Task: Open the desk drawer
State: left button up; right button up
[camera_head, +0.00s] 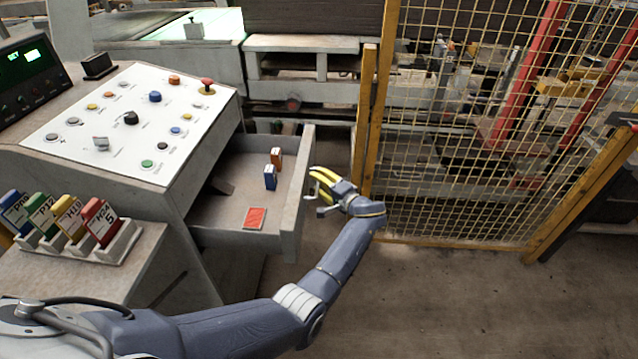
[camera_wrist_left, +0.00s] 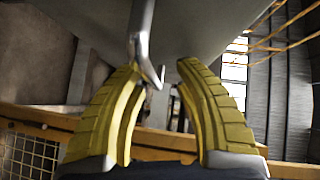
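The desk drawer (camera_head: 297,200) stands pulled out from under the control desk, its inside showing. My left gripper (camera_head: 316,182) is at the outer side of the drawer front, its yellow fingers pointing toward it. In the left wrist view the drawer front (camera_wrist_left: 200,25) fills the top, and a bent metal handle (camera_wrist_left: 143,45) reaches down toward the gap between the fingers. The fingers (camera_wrist_left: 158,78) are spread apart, with no grip on the handle visible. The right gripper is in neither view.
A yellow mesh fence (camera_head: 460,150) stands close behind my gripper. A rack of coloured cards (camera_head: 75,240) sits at left. The floor at lower right is clear.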

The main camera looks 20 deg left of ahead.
pick_arm(q)
jog(key=o, duration=1)
notch_tip(320, 180, up, 7)
jog(key=shift+w+f, duration=0.1)
jog(key=shift+w, duration=0.05)
jog(key=shift+r, duration=0.7)
jog(key=c, duration=0.4)
jog(key=shift+r, duration=0.3)
jog(key=c, duration=0.6)
jog(key=shift+r, duration=0.25)
jog(key=shift+o, duration=0.2)
